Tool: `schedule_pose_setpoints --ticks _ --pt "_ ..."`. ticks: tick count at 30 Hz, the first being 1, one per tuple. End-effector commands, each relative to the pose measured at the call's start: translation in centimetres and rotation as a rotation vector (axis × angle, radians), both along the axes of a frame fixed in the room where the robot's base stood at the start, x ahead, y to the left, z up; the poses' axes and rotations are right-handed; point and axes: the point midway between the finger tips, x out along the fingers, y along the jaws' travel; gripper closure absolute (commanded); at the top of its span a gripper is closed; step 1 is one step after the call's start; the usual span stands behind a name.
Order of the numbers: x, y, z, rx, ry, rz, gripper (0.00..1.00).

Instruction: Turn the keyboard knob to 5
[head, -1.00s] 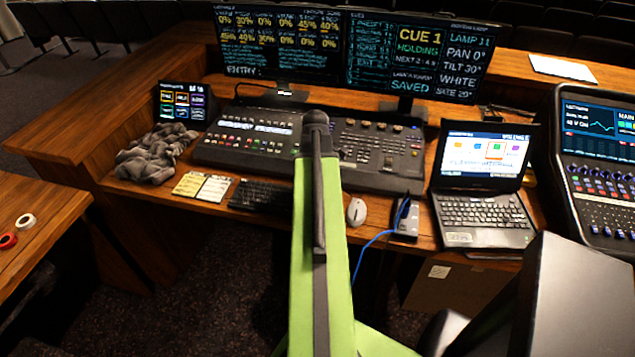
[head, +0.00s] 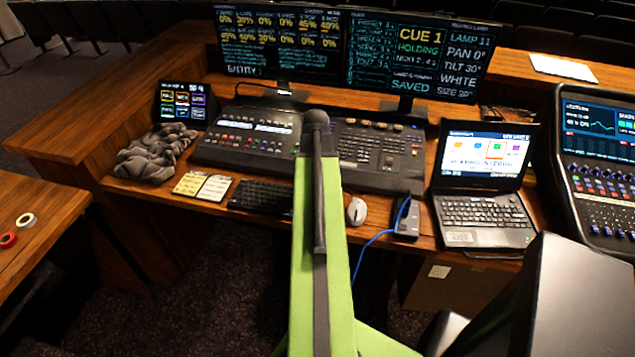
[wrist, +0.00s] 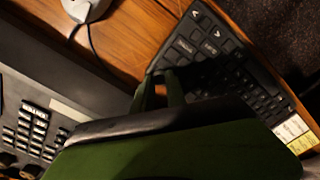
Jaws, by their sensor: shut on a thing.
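The black keyboard (head: 260,195) lies on the desk in front of the lighting console, and my arm covers its right end in the head view. In the wrist view the keyboard (wrist: 215,50) runs from top middle to lower right. My gripper (wrist: 158,85) is at the keyboard's near corner, its two green fingers closed on the keyboard knob. The knob itself is hidden by the fingers and the dark gripper body, so I cannot read its setting. In the head view my gripper is hidden behind my arm.
The lighting console (head: 375,150) stands just behind the keyboard. A white mouse (head: 356,211) and a small black box (head: 406,218) with a blue cable are to the right. Yellow and white note cards (head: 203,186) lie to the left. A laptop (head: 485,185) is further right.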

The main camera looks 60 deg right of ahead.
Motion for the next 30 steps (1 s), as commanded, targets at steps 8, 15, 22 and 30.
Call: schedule_pose_setpoints --ticks 8,15,22,30 --pt "0.05 0.03 0.0 0.001 0.0 -0.261 1.0" --pt "0.05 0.03 0.0 0.001 0.0 -0.489 1.0" --pt "0.04 0.02 0.0 0.001 0.0 -0.707 1.0" --pt "0.04 0.02 0.0 0.002 -0.001 -0.964 1.0"
